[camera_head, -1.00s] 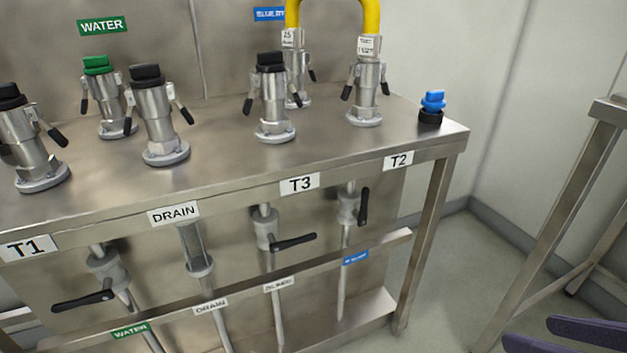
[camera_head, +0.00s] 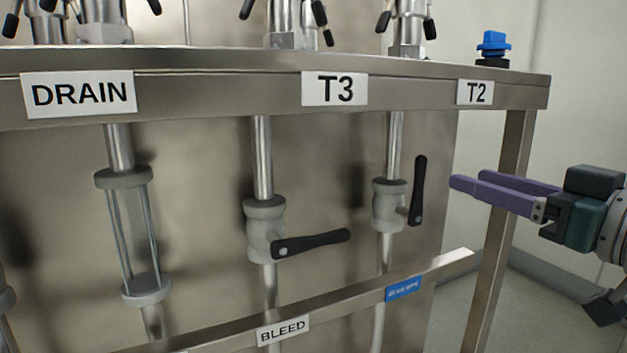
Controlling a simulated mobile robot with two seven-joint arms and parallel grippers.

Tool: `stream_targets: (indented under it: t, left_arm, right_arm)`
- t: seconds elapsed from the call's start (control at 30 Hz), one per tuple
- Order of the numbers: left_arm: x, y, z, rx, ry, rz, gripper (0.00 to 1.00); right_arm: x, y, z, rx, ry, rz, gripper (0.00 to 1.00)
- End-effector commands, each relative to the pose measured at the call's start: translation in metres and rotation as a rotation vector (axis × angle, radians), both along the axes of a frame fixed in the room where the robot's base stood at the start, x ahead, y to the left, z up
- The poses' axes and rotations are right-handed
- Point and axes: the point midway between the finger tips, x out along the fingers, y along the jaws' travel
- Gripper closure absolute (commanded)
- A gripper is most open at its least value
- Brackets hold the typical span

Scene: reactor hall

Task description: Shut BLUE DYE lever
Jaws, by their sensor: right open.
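My left gripper is out of view.
The BLEED valve's black lever (camera_head: 312,243) lies roughly crosswise to its pipe, left of the blue-labelled valve. A table leg (camera_head: 505,190) stands behind my right fingers. The lower rail (camera_head: 340,300) runs beneath the valves. A blue cap (camera_head: 493,45) sits on the tabletop.

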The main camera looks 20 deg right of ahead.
Motion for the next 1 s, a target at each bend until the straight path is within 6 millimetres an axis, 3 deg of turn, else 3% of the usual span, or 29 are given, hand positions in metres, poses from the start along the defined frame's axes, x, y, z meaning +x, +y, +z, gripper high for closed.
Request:
stream_targets:
  t: [0.53, 0.7, 1.0]
  left_arm:
    - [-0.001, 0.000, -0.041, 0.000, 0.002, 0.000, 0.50]
    - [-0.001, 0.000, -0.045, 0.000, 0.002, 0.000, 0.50]
    - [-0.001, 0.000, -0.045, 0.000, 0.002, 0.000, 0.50]
  right_arm:
    - [0.077, 0.006, -0.002, 0.000, 0.000, 0.000, 0.47]
    - [0.088, 0.007, -0.001, 0.000, 0.002, 0.001, 0.47]
    - [0.091, 0.008, 0.000, -0.001, 0.004, 0.001, 0.47]
